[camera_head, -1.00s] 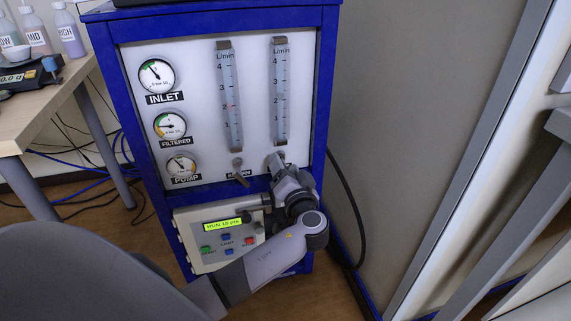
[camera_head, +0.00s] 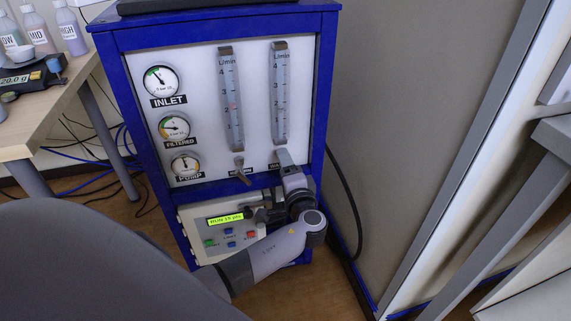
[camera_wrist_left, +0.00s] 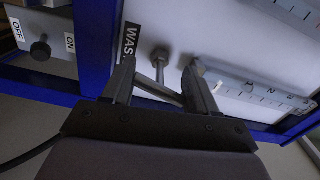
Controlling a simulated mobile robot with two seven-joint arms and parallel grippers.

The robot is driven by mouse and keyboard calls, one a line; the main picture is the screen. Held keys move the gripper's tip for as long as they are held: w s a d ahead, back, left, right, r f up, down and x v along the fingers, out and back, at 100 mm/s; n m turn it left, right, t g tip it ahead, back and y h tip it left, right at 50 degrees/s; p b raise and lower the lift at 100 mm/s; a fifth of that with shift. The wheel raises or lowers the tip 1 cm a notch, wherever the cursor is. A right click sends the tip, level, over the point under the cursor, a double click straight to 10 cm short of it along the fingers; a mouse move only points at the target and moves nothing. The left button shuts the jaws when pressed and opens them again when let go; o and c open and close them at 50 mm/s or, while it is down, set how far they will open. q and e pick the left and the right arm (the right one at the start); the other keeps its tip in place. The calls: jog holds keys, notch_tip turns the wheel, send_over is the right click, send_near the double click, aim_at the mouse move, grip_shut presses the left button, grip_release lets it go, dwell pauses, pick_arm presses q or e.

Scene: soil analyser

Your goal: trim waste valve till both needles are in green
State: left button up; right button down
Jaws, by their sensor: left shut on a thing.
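The waste valve has a small grey stem and handle (camera_wrist_left: 160,66) beside a partly hidden label reading "WAS" in the left wrist view. My left gripper (camera_wrist_left: 162,82) has its fingers closed on that handle. In the head view my left gripper (camera_head: 284,160) is at the panel just below the right flowmeter, hiding most of the valve. The inlet gauge (camera_head: 161,80), filtered gauge (camera_head: 175,127) and pump gauge (camera_head: 186,165) form a column at the panel's left. The inlet needle points up-left and the filtered needle left. Needle positions against the green bands are too small to read surely.
Left flowmeter (camera_head: 231,100) and right flowmeter (camera_head: 279,95) stand on the panel. Another valve (camera_head: 240,170) is left of my gripper. A table (camera_head: 40,125) stands left; a grey wall is right.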

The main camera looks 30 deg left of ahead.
pick_arm(q)
jog(key=shift+w+a+r, duration=0.1)
jog(key=shift+r, duration=0.05)
pick_arm(e)
jog(key=shift+d, duration=0.15)
pick_arm(q)
jog(key=o, duration=0.9)
jog(key=shift+s+d, duration=0.2)
jog(key=shift+d, duration=0.1)
jog(key=p+v, duration=0.1)
jog(key=v, duration=0.5)
jog(key=shift+s+d, duration=0.2)
pick_arm(e)
jog(key=shift+s+d+r+h, duration=0.15)
jog(key=shift+s+d+h, duration=0.1)
jog(key=shift+d+h, duration=0.2)
